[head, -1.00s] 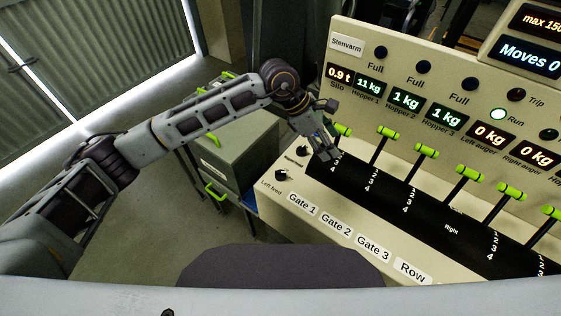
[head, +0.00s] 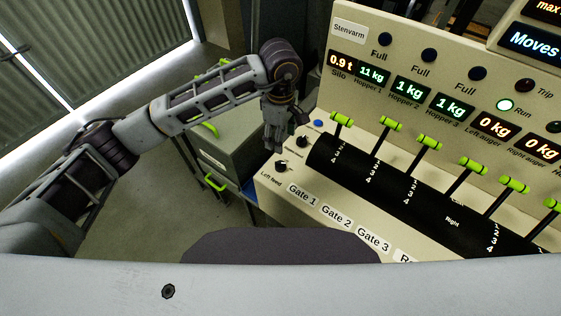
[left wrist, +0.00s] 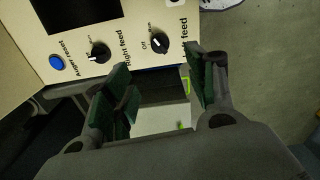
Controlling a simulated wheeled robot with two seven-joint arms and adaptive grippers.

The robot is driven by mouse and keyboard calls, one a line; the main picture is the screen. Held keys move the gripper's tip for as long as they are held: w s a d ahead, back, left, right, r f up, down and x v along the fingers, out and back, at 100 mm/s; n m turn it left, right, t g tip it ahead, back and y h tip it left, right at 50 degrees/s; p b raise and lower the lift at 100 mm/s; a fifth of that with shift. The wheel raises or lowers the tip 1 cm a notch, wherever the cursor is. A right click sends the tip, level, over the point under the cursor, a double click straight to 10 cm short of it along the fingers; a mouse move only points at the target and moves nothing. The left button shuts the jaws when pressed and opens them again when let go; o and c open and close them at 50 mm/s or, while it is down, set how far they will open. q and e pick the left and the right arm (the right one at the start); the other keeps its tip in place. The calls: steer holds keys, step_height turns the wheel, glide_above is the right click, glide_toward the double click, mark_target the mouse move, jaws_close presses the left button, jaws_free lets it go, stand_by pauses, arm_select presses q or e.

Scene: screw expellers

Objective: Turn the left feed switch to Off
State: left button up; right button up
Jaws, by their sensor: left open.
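The left feed switch (head: 281,166) is a small black knob at the left end of the cream console, above the "Left feed" label. It also shows in the left wrist view (left wrist: 161,44), with a white pointer mark; I cannot read its setting surely. The similar right feed switch (head: 302,141) is behind it and also shows in the left wrist view (left wrist: 100,52). My left gripper (head: 273,147) hangs fingers-down beside the two switches. In the left wrist view its fingers (left wrist: 158,68) are apart and empty, with the left feed knob beyond their tips. My right gripper is out of view.
A blue button (head: 318,123) is behind the switches. Green-handled levers (head: 341,119) rise from the black curved panel (head: 340,165) to the right. A grey box with green handles (head: 225,160) stands left of the console.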

mark_target(280, 163)
arm_select(q)
steer(key=shift+f, duration=0.1)
steer(key=shift+f+p, duration=1.55)
steer(key=shift+f, duration=5.25)
steer(key=shift+c, duration=0.4)
steer(key=c, duration=1)
